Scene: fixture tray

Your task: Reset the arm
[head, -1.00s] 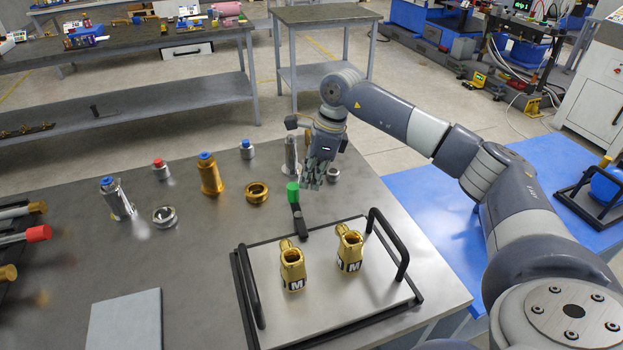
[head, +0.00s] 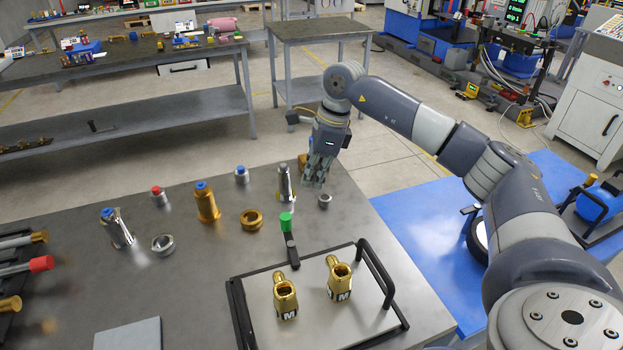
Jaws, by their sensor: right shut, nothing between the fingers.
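My right gripper (head: 316,180) hangs over the far right part of the grey table, fingers pointing down. It is shut and empty. It is just right of an upright silver fitting (head: 284,182) and above a small silver ring (head: 324,201). A gold part (head: 302,161) shows partly behind it. The fixture tray (head: 262,331), with black side handles, lies nearer the front and holds two gold fittings, the left one (head: 285,298) and the right one (head: 339,280). My left gripper is not in view.
Blue-capped fittings (head: 207,203), a red-capped one (head: 158,196) and rings (head: 252,220) stand on the left. A grey plate (head: 128,335) lies at the front. Red-tipped tools (head: 41,263) are at the left edge.

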